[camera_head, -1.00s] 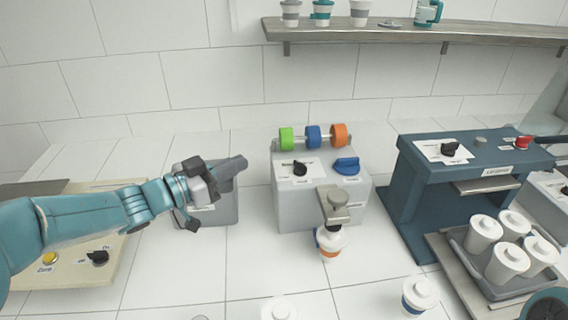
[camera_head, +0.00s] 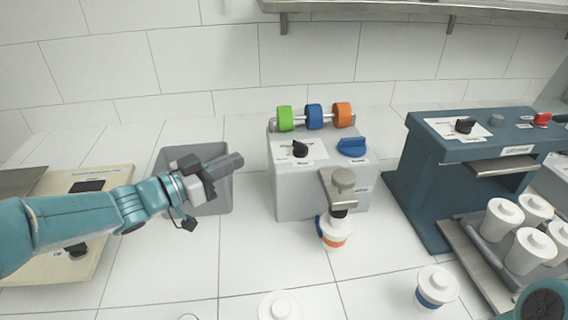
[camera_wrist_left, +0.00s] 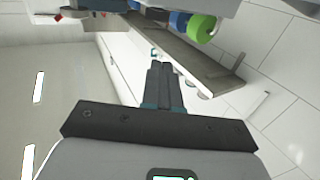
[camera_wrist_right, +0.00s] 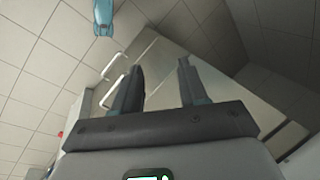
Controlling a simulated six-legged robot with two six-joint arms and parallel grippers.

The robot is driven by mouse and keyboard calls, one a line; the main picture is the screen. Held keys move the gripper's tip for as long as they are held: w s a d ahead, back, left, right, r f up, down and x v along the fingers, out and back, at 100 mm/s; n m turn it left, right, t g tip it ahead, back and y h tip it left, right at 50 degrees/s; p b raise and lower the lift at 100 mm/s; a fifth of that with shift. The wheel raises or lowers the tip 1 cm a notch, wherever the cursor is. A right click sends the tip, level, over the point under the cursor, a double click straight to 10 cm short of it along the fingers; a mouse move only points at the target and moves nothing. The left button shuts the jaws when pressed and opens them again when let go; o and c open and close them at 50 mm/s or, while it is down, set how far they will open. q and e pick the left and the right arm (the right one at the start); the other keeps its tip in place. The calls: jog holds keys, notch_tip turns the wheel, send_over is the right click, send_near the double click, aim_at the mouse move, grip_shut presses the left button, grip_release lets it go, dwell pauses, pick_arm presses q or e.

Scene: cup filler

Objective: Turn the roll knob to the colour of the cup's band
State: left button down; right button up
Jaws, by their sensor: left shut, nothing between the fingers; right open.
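The grey filler machine (camera_head: 290,190) stands at the centre, with a black knob (camera_head: 300,148) and a blue knob (camera_head: 352,146) on top; their labels are too small to read. Green (camera_head: 285,118), blue (camera_head: 314,116) and orange (camera_head: 343,114) rolls sit on a rod at its back. A white cup (camera_head: 334,226) with an orange band stands under the spout. My left gripper (camera_head: 238,160) is shut and empty, left of the machine and apart from both knobs. Its closed fingers show in the left wrist view (camera_wrist_left: 160,68). My right gripper (camera_wrist_right: 159,68) is open and empty in the right wrist view.
A grey bin (camera_head: 216,198) lies beneath my left gripper. A beige panel (camera_head: 105,190) is at left. A dark teal machine (camera_head: 420,180) and a tray of white cups (camera_head: 478,245) are at right. A blue-banded cup (camera_head: 436,287) stands in front. A shelf (camera_head: 400,8) runs above.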

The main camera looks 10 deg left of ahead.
pick_arm(q)
notch_tip(320, 180, down, 3)
jog(key=b, duration=0.2)
jog(key=p, duration=0.1)
send_near(295, 145)
jog(key=x, duration=0.7)
pick_arm(e)
notch_tip(295, 145, down, 2)
jog(key=shift+f, duration=0.1)
pick_arm(q)
jog(key=shift+a, duration=0.1)
